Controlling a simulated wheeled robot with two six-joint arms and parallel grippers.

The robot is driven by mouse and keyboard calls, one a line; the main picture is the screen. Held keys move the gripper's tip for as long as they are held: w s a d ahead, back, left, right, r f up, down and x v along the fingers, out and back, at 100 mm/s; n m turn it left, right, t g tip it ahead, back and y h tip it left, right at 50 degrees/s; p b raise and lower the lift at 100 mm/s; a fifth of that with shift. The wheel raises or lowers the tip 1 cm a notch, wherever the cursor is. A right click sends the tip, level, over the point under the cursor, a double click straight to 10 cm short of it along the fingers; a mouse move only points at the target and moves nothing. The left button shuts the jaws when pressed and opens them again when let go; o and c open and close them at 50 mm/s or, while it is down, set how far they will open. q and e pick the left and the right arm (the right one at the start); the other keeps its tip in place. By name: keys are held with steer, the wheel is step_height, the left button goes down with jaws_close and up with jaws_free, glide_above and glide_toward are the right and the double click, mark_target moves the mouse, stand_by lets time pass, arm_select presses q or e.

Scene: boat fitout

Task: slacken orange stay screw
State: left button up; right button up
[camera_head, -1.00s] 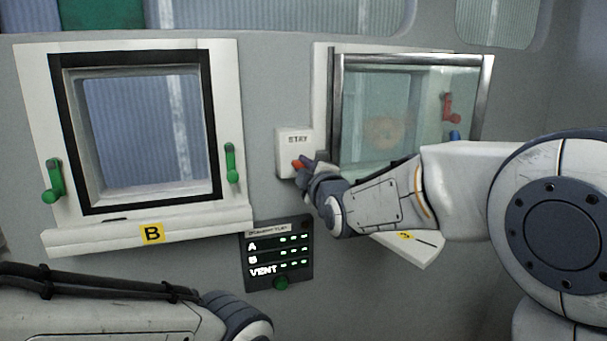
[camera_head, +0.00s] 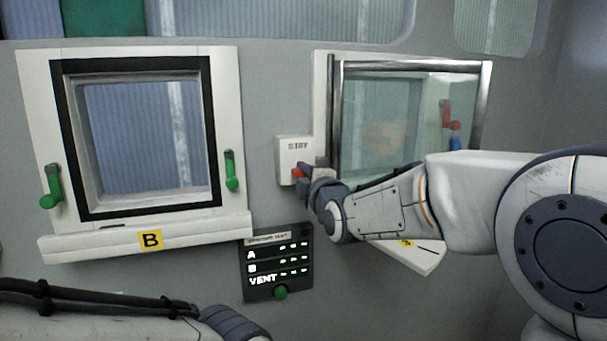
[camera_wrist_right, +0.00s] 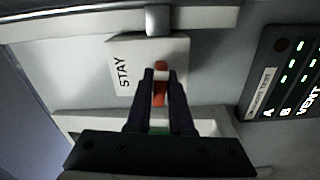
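The orange stay screw (camera_head: 297,173) sticks out of the lower part of a white box marked STAY (camera_head: 290,151), left of the right-hand window. My right gripper (camera_head: 304,178) is at the screw. In the right wrist view the orange screw (camera_wrist_right: 160,93) lies between the two dark fingers of the gripper (camera_wrist_right: 159,74), which are close together on it; the STAY box (camera_wrist_right: 123,58) is behind. Part of the screw is hidden by the fingers. My left arm shows at the bottom left, but its gripper is out of view.
The right window has a glass pane in a metal frame (camera_head: 410,66), close above my right forearm, with red (camera_head: 446,112) and blue (camera_head: 455,143) handles beyond. Window B (camera_head: 151,240) with green handles is at left. A dark indicator panel (camera_head: 278,262) sits below the STAY box.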

steer(key=o, duration=0.3)
steer(key=shift+s, duration=0.1)
steer(key=b+v, duration=0.1)
steer(key=v, duration=0.9)
steer(key=shift+s, duration=0.15)
